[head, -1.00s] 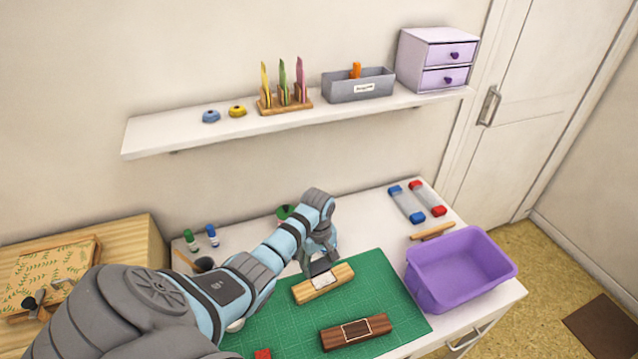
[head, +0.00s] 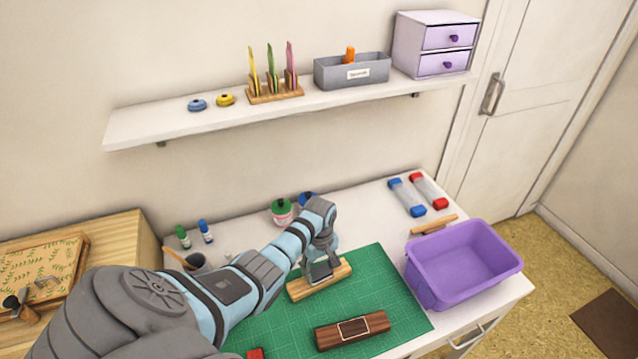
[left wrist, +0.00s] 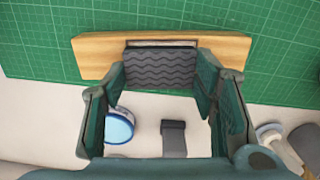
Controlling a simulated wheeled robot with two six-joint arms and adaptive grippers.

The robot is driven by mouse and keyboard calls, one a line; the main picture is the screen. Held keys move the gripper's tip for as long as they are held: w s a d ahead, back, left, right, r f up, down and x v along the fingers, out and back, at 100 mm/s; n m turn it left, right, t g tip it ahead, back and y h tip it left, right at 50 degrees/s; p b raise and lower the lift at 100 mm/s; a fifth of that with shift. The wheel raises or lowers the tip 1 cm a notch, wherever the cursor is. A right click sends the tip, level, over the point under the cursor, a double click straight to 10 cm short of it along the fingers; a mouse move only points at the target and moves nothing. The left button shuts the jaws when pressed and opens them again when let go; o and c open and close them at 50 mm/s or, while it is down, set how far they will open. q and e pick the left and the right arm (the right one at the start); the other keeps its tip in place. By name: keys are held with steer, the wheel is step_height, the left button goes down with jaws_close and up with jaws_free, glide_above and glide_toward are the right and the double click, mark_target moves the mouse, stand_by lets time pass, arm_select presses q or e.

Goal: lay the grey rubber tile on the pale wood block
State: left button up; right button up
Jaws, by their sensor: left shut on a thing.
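The pale wood block (head: 300,291) lies on the green cutting mat (head: 377,290); it also shows in the left wrist view (left wrist: 92,56). My left gripper (head: 322,268) is shut on the grey rubber tile (left wrist: 160,67), which has a wavy ridged face. In the left wrist view the tile sits between the two fingertips, overlapping the middle of the pale block. In the head view the tile (head: 321,271) is at the block's middle, over its marked patch. Whether it touches the block I cannot tell. My right gripper is not in view.
A dark wood block (head: 333,336) with a pale outlined square lies nearer on the mat. A purple bin (head: 427,288) stands to the right. Small bottles (head: 205,231) and a green-labelled jar (head: 282,211) stand behind.

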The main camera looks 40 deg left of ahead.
arm_select(q)
steer(key=shift+f, duration=0.45)
steer(key=shift+s, duration=0.1)
steer(key=shift+r, duration=0.1)
steer(key=o, duration=1.1)
steer(key=shift+c, duration=0.2)
step_height(320, 180, up, 12)
